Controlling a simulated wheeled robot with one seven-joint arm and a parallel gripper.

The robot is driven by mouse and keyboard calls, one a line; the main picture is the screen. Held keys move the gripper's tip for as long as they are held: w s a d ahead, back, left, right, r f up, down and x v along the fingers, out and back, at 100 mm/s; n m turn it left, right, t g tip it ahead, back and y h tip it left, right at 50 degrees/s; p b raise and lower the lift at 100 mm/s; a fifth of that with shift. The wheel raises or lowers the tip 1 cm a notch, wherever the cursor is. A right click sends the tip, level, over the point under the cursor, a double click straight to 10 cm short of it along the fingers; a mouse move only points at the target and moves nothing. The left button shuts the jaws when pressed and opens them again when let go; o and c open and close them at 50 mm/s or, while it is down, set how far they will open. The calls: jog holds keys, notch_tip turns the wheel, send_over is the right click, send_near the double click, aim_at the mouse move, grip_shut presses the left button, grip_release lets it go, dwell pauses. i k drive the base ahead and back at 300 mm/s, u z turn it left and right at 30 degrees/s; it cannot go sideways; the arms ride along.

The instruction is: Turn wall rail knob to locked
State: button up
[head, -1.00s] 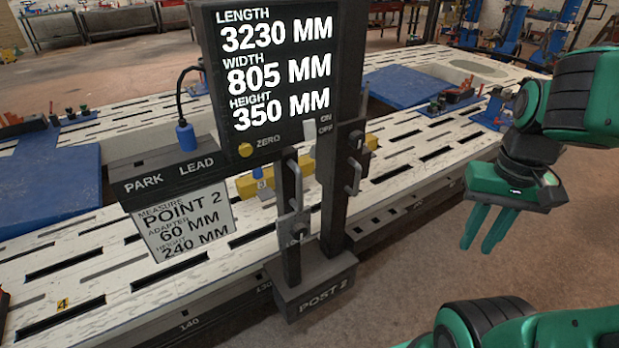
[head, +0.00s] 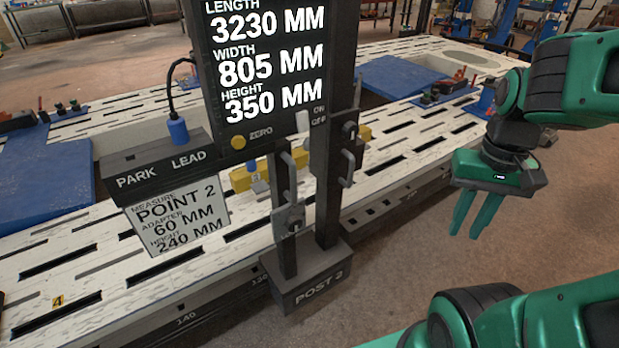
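A post marked POST 2 (head: 320,288) stands at the bench's near edge with two dark uprights. One small dark knob (head: 350,130) is on the right upright, above a grey handle (head: 346,168). My gripper (head: 472,228) is green, points down, and is open and empty. It hangs in the air to the right of the post, clear of both knobs.
A PARK LEAD box (head: 150,172) holds a blue plug (head: 178,131). The slotted bench (head: 60,262) lies behind. Floor at right is clear.

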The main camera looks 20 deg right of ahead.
aim_at(294, 223)
jog(key=z, duration=0.1)
jog(key=k, duration=1.7)
jog(key=u, duration=0.65)
jog(key=i, duration=1)
jog(key=z, duration=0.05)
